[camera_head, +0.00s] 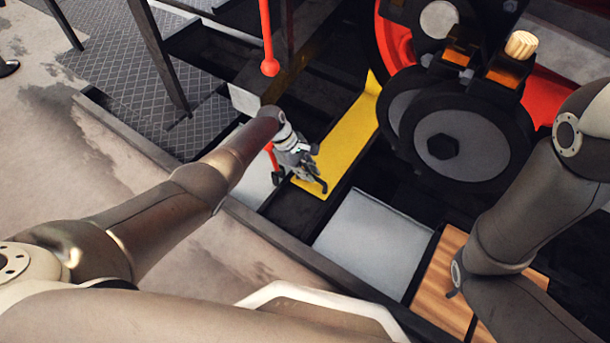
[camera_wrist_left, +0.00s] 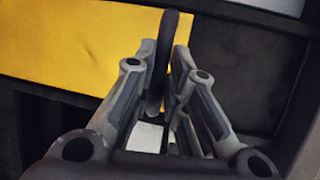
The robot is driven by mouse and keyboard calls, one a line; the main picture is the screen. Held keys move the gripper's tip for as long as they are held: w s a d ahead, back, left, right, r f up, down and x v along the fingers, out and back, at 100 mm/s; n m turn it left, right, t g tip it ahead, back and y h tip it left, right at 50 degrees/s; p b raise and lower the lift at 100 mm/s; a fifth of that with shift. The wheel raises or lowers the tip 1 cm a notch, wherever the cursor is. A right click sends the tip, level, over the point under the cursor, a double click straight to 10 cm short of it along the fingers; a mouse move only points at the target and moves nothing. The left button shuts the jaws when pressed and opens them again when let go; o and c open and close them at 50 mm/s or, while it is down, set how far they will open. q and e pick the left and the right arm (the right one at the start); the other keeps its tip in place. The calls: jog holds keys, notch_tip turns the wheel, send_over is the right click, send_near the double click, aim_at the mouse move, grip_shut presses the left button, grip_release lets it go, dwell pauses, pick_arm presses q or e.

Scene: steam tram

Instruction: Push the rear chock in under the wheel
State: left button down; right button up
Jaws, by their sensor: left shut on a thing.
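The yellow chock (camera_head: 345,140) is a long flat plate lying in the dark pit, with a raised wedge at its far end close to the red wheel (camera_head: 396,50). Whether the wedge touches the wheel cannot be told. My left gripper (camera_head: 318,184) is at the near end of the chock. In the left wrist view, the gripper (camera_wrist_left: 162,85) is shut on a thin dark upright handle (camera_wrist_left: 168,40), with the yellow plate (camera_wrist_left: 80,45) behind it. How the handle joins the plate is hidden.
Large grey discs (camera_head: 460,146) stand right of the chock. A pale panel (camera_head: 372,245) and a wooden board (camera_head: 442,283) lie nearer. Dark beams edge the pit.

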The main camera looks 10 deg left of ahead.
pick_arm(q)
jog(key=shift+w+a+r, duration=0.1)
jog(key=shift+w+a, duration=0.15)
jog(key=shift+w, duration=0.1)
jog(key=c, duration=1.5)
grip_release()
jog(key=shift+o, duration=0.2)
jog(key=shift+s+d, duration=0.1)
jog(key=shift+d, duration=0.1)
jog(key=v, duration=1.2)
